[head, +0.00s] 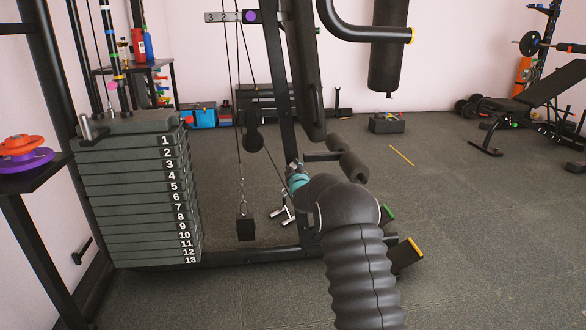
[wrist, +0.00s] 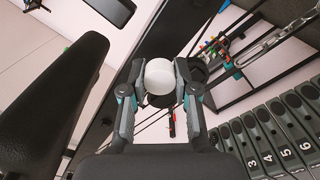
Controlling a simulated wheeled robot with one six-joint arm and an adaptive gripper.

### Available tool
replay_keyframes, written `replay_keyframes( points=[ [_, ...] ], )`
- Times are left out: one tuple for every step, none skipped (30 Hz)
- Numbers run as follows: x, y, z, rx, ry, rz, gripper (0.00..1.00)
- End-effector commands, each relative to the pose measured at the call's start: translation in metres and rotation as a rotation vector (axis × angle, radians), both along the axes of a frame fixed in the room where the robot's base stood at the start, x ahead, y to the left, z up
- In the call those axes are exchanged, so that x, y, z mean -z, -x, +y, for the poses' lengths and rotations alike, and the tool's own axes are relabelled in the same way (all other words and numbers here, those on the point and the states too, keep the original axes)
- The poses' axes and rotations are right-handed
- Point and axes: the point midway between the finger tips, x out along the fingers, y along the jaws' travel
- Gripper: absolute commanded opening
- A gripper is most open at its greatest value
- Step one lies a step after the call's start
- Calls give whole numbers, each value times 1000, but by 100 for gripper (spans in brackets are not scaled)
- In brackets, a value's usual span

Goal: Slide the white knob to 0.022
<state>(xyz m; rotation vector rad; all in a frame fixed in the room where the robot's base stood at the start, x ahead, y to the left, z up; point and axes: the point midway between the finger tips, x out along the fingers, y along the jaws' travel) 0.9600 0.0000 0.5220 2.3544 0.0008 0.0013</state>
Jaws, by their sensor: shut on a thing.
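The white knob (wrist: 159,76) is a round white ball in the middle of the wrist view. My gripper (wrist: 160,88) has one finger on each side of it and is shut on it. In the head view my gripper (head: 296,172) shows as a small teal and dark part at the dark upright of the weight machine, beyond my arm. I cannot make out the knob there, and no scale reading for it is legible in either view.
The numbered weight stack (head: 140,190) stands at the left; some plates (wrist: 270,135) show at the wrist view's right. A black padded part (wrist: 50,105) is close at its left. A purple knob (head: 249,17) sits high up. Open floor (head: 470,230) lies to the right.

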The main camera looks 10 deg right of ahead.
Motion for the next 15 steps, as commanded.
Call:
replay_keyframes(
  points=[
    [1,0,-2,4,-1,2,0],
    [1,0,-2,3,-1,3,0],
    [1,0,-1,3,-1,3,0],
    [1,0,0,1,-1,3,0],
    [2,0,0,1,-1,3,37],
    [1,0,0,1,-1,3,47],
    [1,0,1,1,-1,2,54],
    [1,0,2,0,-1,3,56],
    [1,0,3,-1,-1,2,56],
    [1,0,3,-2,-1,2,56],
    [1,0,4,-2,-1,2,56],
    [1,0,4,-4,-1,2,56],
    [1,0,5,-4,-1,2,56],
    [1,0,5,-4,-1,2,56],
    [1,0,5,-4,-1,2,56]
  ],
)
